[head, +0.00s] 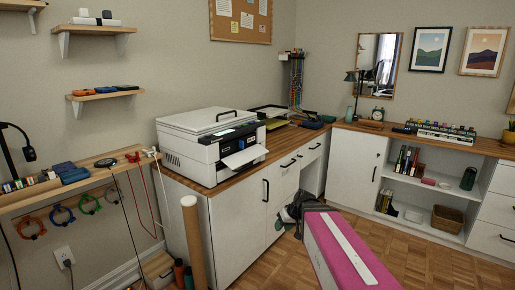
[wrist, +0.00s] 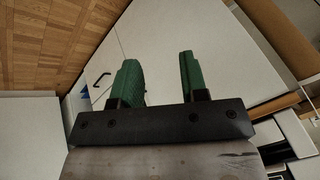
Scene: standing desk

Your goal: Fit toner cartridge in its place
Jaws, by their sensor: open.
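A white and dark printer (head: 212,143) stands on the wooden worktop in the head view, with a sheet of paper on its front tray (head: 245,157). Its lid is down. I cannot pick out a toner cartridge in either view. My gripper (wrist: 158,80) shows in the wrist view, with two green fingers spread apart and nothing between them. It faces white cabinet fronts and is clear of the printer.
The wooden worktop (head: 286,141) runs along white cabinets (head: 240,215). A tan tube (head: 194,240) stands before them. A wall shelf (head: 70,184) with small items and hanging cables is at left. Open shelves (head: 430,190) hold books and a basket. Parquet floor (wrist: 50,35) shows in the wrist view.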

